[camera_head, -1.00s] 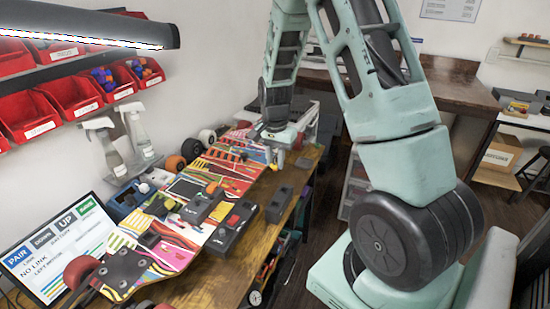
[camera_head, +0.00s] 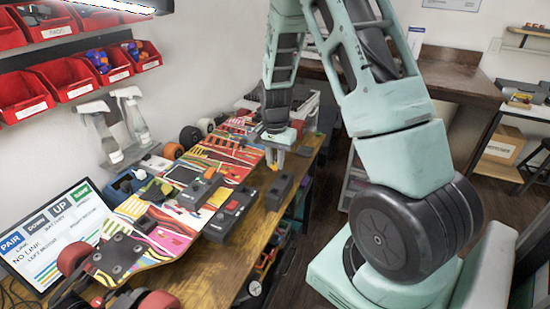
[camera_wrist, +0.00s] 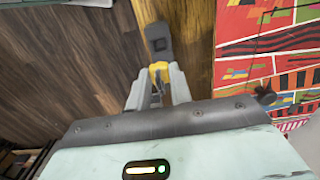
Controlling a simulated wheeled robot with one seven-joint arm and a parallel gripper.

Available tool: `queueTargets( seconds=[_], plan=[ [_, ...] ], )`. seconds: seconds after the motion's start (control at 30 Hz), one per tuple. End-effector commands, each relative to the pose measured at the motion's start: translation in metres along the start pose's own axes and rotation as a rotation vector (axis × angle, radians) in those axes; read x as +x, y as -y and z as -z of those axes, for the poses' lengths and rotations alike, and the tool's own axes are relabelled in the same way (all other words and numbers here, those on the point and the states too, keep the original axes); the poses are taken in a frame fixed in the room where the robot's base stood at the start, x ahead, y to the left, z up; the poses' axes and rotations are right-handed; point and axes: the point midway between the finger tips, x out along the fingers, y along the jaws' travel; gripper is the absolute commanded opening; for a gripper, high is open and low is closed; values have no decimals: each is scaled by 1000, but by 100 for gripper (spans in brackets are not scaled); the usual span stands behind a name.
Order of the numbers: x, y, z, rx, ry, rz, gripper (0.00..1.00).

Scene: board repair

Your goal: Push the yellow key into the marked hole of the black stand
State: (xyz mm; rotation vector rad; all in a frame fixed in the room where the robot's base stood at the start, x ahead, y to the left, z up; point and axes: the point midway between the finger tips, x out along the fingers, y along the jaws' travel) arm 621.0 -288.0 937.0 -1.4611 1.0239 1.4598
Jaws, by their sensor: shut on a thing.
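My gripper (camera_head: 274,158) is shut on the yellow key (camera_wrist: 158,67), over the table strip beside the skateboard. In the wrist view my gripper (camera_wrist: 157,92) shows its two grey fingers close around the key. In that view a dark block (camera_wrist: 157,36), likely the black stand, lies just beyond the key; I cannot tell whether they touch. In the head view it seems to be the dark block (camera_head: 279,188) on the table's right side, nearer the camera than my gripper. The marked hole cannot be made out.
The colourful skateboard (camera_head: 215,165) lies along the wooden table (camera_head: 255,222), with dark boxes on it. A screen (camera_head: 50,240) stands at the left. Spray bottles (camera_head: 133,115) and red bins (camera_head: 75,75) are behind. The floor drops away right of the table edge.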

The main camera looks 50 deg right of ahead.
Motion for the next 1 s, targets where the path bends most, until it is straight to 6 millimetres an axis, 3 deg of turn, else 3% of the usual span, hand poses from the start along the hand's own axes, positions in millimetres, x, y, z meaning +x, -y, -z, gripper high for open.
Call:
queueTargets(
  seconds=[1.0],
  plan=[
    [60,0,0,0,1,-1,0]
  ],
)
